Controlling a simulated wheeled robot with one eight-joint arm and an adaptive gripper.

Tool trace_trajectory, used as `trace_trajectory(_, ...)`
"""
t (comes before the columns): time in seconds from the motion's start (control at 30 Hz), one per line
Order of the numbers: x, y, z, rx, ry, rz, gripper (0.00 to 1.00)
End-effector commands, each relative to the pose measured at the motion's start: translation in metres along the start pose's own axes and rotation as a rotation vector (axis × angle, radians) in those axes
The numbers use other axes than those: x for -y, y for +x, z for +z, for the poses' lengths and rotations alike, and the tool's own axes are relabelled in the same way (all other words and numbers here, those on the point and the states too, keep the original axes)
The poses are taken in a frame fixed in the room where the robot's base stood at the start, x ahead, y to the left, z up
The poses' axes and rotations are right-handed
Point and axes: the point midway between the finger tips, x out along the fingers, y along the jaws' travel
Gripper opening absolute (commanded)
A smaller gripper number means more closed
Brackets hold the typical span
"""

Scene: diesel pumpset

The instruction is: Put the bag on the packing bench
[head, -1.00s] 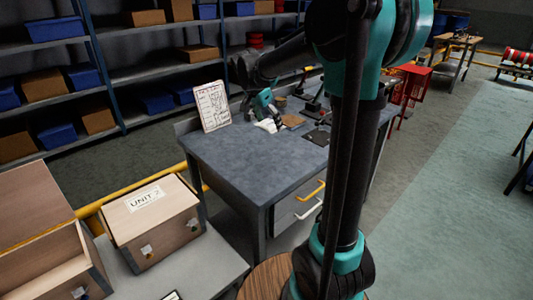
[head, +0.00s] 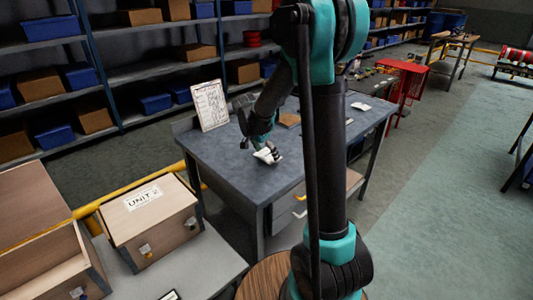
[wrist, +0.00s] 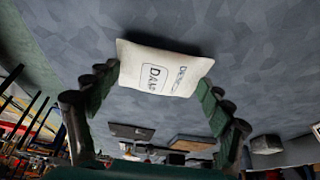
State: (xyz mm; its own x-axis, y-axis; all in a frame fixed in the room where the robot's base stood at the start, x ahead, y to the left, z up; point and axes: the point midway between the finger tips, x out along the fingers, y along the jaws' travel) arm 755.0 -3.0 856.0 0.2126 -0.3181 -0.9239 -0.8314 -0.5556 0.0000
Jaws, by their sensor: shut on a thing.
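The bag (head: 268,156) is small and white, with dark printing that shows in the wrist view (wrist: 165,68). My gripper (head: 262,147) is shut on it. In the wrist view, my gripper's (wrist: 158,76) fingers press on its two sides. The bag is over the front middle of a blue-grey workbench (head: 215,160); I cannot tell whether it touches the top. A light grey table (head: 200,270) at the lower left bears wooden boxes. I cannot tell which of the two is the packing bench.
A box marked UNIT 2 (head: 150,222) and an open wooden box (head: 45,250) stand on the grey table. An upright clipboard (head: 210,105) and a brown block (head: 290,120) are on the workbench. A yellow rail (head: 145,188) runs behind the grey table.

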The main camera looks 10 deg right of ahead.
Motion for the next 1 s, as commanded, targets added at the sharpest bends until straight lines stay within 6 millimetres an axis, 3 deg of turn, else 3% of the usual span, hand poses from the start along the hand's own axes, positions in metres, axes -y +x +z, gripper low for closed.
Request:
trace_trajectory(0.27, 0.0, 0.002, 0.001, 0.0, 0.0, 0.0, 0.49)
trace_trajectory(0.3, 0.0, 0.002, 0.001, 0.0, 0.0, 0.0, 0.83)
trace_trajectory(0.43, 0.0, 0.002, 0.001, 0.0, 0.0, 0.0, 0.99)
trace_trajectory(0.83, 0.0, -0.001, 0.0, 0.0, 0.0, 0.0, 1.0)
trace_trajectory(1.0, 0.0, -0.02, 0.0, 0.0, -0.002, -0.001, 1.0)
